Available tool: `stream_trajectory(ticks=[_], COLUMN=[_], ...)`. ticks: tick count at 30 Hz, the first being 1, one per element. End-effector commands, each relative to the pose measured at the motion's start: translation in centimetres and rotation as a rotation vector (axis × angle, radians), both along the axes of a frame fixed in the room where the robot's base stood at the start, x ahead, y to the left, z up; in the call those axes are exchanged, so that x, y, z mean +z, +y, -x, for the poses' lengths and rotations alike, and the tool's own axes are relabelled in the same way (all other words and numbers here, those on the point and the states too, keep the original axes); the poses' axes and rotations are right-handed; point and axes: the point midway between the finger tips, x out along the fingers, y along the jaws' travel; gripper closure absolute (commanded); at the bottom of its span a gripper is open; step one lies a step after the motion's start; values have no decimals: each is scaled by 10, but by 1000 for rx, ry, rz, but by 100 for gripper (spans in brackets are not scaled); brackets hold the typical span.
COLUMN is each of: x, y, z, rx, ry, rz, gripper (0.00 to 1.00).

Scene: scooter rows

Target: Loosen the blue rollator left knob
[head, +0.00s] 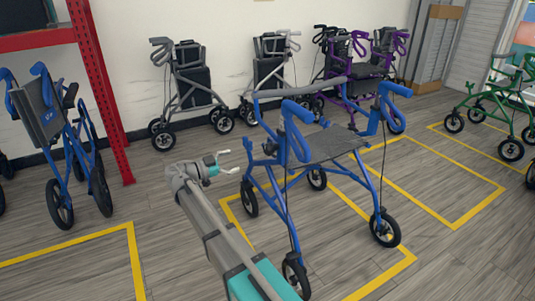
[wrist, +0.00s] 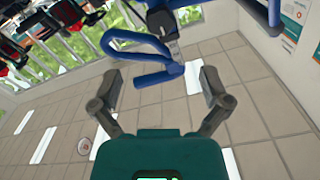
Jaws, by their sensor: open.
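The blue rollator (head: 277,190) stands unfolded in the middle of the head view, with a dark seat (head: 330,143) and blue loop handles. A small dark part (head: 270,147) sits on its left side; I cannot tell whether it is the knob. My gripper (head: 228,162) is open and empty, left of the rollator's frame and apparently apart from it. In the wrist view my gripper (wrist: 161,78) has its fingers spread, with a blue loop handle (wrist: 135,43) beyond them. A dark fitting (wrist: 163,20) joins the blue tube above; no knob is clearly recognisable.
A folded blue rollator (head: 52,130) stands at left beside a red rack post (head: 100,90). Grey rollators (head: 190,85) and a purple one (head: 352,75) line the wall. A green rollator (head: 495,100) is at right. Yellow lines (head: 470,212) mark floor bays; open floor shows between.

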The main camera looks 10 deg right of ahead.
Motion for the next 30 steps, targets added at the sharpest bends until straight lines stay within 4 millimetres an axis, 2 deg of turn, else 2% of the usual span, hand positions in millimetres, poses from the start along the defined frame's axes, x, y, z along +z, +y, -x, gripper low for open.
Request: stream_trajectory(ticks=[8,14,20,30], x=[0,0,0,0], y=[-2,-13,-36,-85], z=[-1,-4,-11,-27], rx=[-1,-2,-3,-3], ry=[2,2,3,4], rz=[-1,-1,-1,-1], gripper=[3,3,3,3])
